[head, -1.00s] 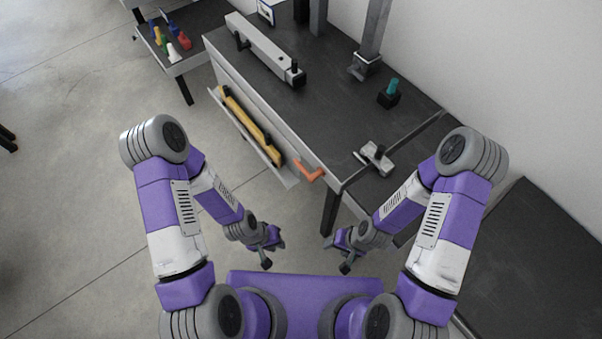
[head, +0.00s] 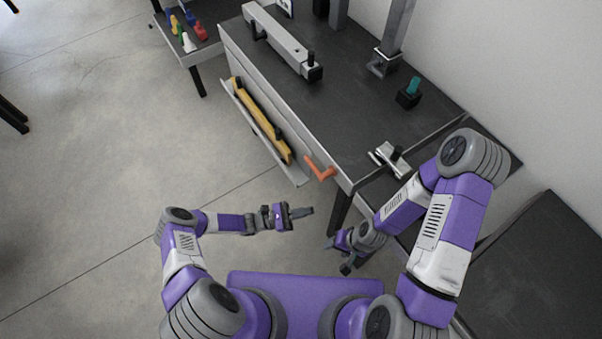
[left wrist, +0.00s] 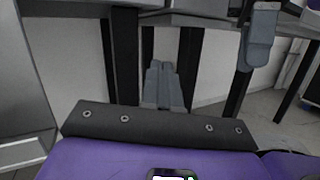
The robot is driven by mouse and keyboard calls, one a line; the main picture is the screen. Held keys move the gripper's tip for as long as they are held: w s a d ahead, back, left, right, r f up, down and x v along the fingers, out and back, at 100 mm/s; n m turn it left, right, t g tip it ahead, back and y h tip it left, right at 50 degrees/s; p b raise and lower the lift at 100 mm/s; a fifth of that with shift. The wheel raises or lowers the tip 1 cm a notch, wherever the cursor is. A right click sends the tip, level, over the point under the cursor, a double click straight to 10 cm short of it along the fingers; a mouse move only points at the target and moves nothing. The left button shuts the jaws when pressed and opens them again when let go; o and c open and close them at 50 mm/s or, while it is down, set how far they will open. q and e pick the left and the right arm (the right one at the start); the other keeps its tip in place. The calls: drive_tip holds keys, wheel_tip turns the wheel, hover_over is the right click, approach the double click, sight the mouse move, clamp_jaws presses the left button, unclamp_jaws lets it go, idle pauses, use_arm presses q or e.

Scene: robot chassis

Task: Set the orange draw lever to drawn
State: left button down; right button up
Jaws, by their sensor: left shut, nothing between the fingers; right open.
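The orange draw lever (head: 319,168) sits on the front edge of the dark workbench, near its right corner, in the head view. It has a bent, L-like shape. My left gripper (head: 305,211) is shut and empty, pointing right. It is apart from the lever and appears below it in the picture. Its closed fingers (left wrist: 164,87) show in the middle of the left wrist view, where I cannot make out the lever. My right gripper (head: 338,256) is open and empty, low beside the bench leg.
A yellow bar (head: 260,118) lies in a grey ledge along the bench front. On the workbench (head: 350,118) are a long grey beam (head: 275,38), a teal-topped black block (head: 409,95) and a metal clamp-like part (head: 388,158). Open floor (head: 110,150) lies to the left.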

use_arm(q)
drive_tip(key=w+a+n+t, duration=0.4)
drive_tip(key=a+n+t, duration=0.2)
drive_tip(key=a+t, duration=0.2)
drive_tip(key=t, duration=0.2)
drive_tip(key=shift+w+a+f+n+t+y+b, duration=0.2)
drive_tip(key=shift+w+n+t+y+b, duration=0.05)
drive_tip(key=shift+n+t+y+b, duration=0.1)
drive_tip(key=s+a+r+p+x, duration=0.1)
drive_tip(key=r+p+x, duration=0.1)
drive_tip(key=x, duration=1.1)
drive_tip(key=shift+a+r, duration=0.1)
